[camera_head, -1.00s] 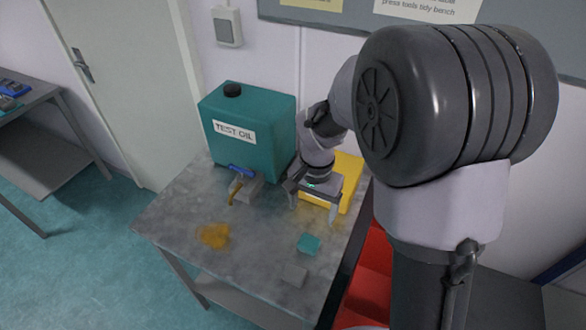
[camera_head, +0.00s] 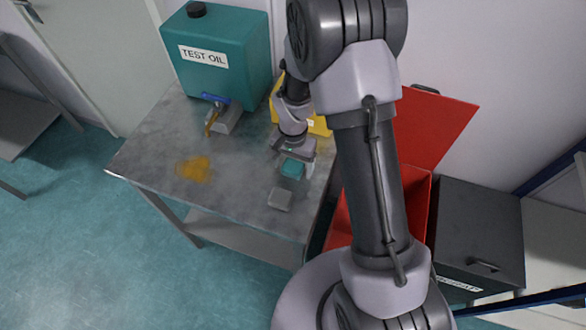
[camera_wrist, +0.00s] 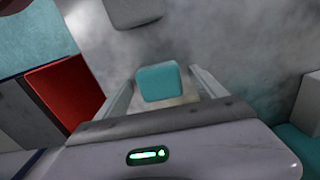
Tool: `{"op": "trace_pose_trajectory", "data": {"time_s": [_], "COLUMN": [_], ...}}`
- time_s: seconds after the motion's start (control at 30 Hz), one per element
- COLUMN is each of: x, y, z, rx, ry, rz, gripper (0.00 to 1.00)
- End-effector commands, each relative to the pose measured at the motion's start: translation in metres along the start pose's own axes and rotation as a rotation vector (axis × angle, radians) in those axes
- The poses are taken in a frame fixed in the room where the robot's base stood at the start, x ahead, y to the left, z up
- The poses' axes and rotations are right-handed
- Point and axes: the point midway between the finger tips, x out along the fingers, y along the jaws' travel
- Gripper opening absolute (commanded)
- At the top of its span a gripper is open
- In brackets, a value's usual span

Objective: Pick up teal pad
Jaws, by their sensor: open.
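The teal pad (camera_head: 292,168) is a small rounded block on the grey metal table (camera_head: 150,150), near its right side. In the wrist view the teal pad (camera_wrist: 159,82) lies between the two open fingers, with a gap on each side. My gripper (camera_head: 296,160) is low over the pad, open and empty. In the wrist view my gripper (camera_wrist: 165,90) has one finger left and one right of the pad. I cannot tell how far above the table the fingertips are.
A grey block (camera_head: 280,199) lies just in front of the pad. A teal TEST OIL tank (camera_head: 215,60) with a tap stands at the back left, and an orange stain (camera_head: 194,169) marks the table. A yellow object (camera_head: 318,125) is behind my gripper. An open red bin (camera_head: 418,205) is right of the table.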

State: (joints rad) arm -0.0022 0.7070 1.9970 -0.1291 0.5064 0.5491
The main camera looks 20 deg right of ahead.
Motion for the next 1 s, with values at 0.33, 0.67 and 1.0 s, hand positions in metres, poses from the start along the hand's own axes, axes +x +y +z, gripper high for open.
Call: {"op": "trace_pose_trajectory", "data": {"time_s": [0.33, 0.67, 1.0], "x": [-0.001, -0.003, -0.039], "y": [0.0, 0.0, 0.003], "z": [0.0, 0.0, 0.006], "rx": [0.0, 0.0, 0.0], "ry": [0.0, 0.0, -0.001], "rz": [0.0, 0.0, 0.0], "gripper": [0.29, 0.15, 0.15]}}
